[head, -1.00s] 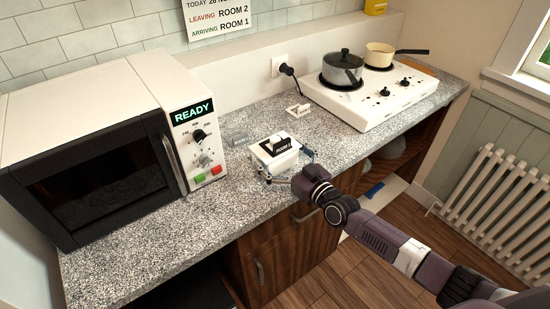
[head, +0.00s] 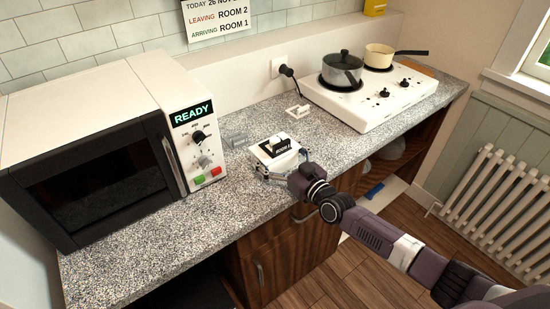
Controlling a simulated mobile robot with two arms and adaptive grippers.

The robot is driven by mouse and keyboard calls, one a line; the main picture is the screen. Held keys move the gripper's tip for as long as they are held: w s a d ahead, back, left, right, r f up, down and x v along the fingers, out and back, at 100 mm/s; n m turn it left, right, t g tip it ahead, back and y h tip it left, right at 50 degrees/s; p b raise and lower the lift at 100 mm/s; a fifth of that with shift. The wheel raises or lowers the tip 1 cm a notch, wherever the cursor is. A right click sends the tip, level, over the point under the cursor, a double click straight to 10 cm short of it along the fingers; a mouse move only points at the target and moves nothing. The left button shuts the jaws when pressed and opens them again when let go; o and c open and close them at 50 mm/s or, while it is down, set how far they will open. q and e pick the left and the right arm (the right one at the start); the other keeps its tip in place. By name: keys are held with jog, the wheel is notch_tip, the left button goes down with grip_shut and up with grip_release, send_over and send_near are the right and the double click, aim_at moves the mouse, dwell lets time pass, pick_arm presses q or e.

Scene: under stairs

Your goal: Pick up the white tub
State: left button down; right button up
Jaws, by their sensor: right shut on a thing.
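The white tub (head: 287,161) is on or just above the granite counter, between the microwave and the hob. A black label with white lettering and a small white raised piece show on its top; the label begins with "ROOM", the rest is too small to read. My right gripper (head: 274,176) reaches in from the lower right and is shut on the near side of the tub. The fingers hide part of the tub's lower front. I cannot tell whether its base touches the counter. My left gripper is not in view.
A microwave (head: 95,155) reading "READY" stands at left. A white hob (head: 375,100) with a grey lidded pot (head: 342,70) and a cream pan (head: 380,55) is at back right. A small white item (head: 299,110) and a grey translucent one (head: 235,138) lie near the tub.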

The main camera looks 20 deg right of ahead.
jog(key=shift+r, duration=0.15)
jog(key=shift+r+p, duration=0.3)
jog(key=shift+r, duration=0.6)
notch_tip(320, 180, up, 18)
jog(key=p, duration=0.1)
jog(key=shift+p, duration=0.4)
dwell(0.3)
